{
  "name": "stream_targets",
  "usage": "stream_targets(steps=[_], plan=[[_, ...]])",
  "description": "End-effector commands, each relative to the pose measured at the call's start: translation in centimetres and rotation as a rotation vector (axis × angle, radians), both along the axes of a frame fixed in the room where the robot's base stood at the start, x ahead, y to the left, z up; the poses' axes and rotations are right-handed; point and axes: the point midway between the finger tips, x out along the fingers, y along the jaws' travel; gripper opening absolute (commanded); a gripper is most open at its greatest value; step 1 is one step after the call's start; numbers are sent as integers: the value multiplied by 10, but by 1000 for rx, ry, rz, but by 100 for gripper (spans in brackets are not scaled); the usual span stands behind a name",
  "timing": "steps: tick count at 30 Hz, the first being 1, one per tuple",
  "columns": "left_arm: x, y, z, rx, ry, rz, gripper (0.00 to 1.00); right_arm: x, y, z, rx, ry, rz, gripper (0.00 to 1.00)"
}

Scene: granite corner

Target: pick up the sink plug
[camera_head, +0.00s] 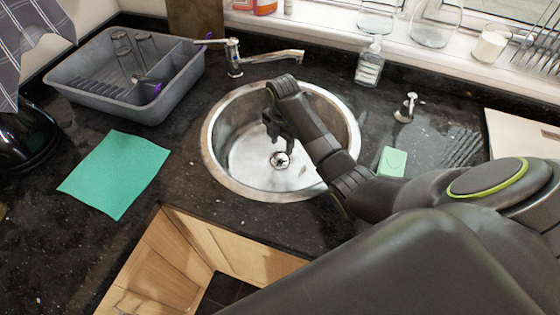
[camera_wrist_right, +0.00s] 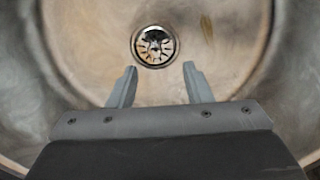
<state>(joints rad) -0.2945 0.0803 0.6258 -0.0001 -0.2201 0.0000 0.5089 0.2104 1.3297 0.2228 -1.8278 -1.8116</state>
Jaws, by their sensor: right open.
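A round slotted metal fitting with a dark centre, which looks like the sink plug (camera_head: 280,160), lies at the drain in the bottom of the round steel sink (camera_head: 240,165). In the right wrist view the sink plug (camera_wrist_right: 155,45) is just beyond the fingertips, roughly centred between them. My right gripper (camera_head: 273,137) reaches down into the sink and points toward it. In the right wrist view my right gripper (camera_wrist_right: 160,68) has its two fingers apart with nothing between them. It looks apart from the plug; the exact height above it is hard to tell. My left gripper is not in view.
A grey dish rack (camera_head: 85,90) and green cloth (camera_head: 115,172) lie to the left. A soap bottle (camera_head: 369,65), small metal-topped object (camera_head: 405,108) and green sponge (camera_head: 392,162) stand to the right.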

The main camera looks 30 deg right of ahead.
Motion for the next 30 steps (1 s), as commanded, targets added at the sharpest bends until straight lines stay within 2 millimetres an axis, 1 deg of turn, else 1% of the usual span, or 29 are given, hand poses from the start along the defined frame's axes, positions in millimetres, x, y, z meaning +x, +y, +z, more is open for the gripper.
stream_targets(steps=[1,3,8,15,19,23,29,30], plan=[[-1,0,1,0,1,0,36,0,0,-5,0,2,0,45],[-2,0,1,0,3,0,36,0,0,-10,1,1,0,45],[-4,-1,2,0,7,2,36,1,1,-18,1,1,1,45],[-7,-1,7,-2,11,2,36,7,2,-44,0,3,0,45],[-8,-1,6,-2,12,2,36,6,2,-59,0,3,0,45],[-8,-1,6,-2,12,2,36,7,2,-64,0,0,1,45],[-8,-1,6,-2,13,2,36,7,2,-64,0,0,1,45],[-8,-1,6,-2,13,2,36,7,2,-64,0,0,1,41]])
